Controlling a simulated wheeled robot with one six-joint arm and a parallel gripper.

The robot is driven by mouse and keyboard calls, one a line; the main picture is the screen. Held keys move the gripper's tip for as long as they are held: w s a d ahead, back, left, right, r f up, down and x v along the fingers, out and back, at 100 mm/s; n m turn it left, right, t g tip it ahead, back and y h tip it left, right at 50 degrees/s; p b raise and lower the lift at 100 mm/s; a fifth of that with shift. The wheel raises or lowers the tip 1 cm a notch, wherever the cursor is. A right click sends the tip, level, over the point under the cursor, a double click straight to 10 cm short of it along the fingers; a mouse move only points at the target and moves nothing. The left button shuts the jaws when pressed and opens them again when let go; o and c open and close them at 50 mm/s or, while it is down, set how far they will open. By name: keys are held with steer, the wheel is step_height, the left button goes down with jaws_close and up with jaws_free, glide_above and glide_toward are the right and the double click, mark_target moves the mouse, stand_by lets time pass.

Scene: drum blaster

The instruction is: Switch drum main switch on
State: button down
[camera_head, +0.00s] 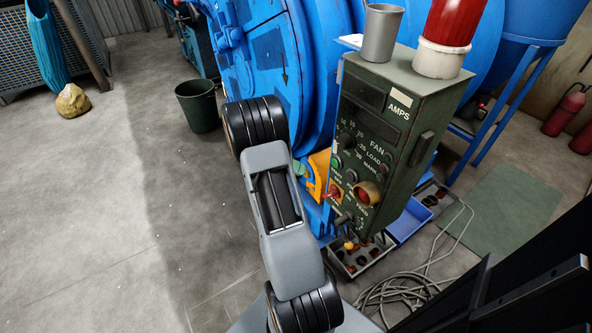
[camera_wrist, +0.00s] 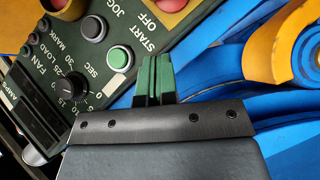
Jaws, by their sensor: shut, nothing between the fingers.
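A green control box (camera_head: 385,140) stands beside the blue drum. A red rotary switch on a yellow plate (camera_head: 334,191) sits low on its front face; I take it for the main switch. In the wrist view a red part (camera_wrist: 172,4) beside the word OFF is cut by the top edge. My gripper (camera_wrist: 154,68) is shut and empty, its green-tipped fingers together beside the panel's edge, near a green button (camera_wrist: 120,58) and apart from the red part. I cannot tell whether the fingers touch the box. In the head view my arm hides most of the gripper.
A blue drum (camera_head: 270,60) fills the back. A grey cup (camera_head: 381,33) and a red lamp (camera_head: 446,35) top the box. A large round red button (camera_head: 367,193) is right of the switch. Cables (camera_head: 420,285) lie on the floor at right.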

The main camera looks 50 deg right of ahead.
mark_target(330, 194)
steer(key=s+d+f+b, duration=0.1)
steer(key=s+f, duration=0.3)
steer(key=s, duration=0.4)
steer(key=shift+d+f, duration=0.4)
steer(key=shift+d, duration=0.1)
steer(key=shift+b, duration=0.35)
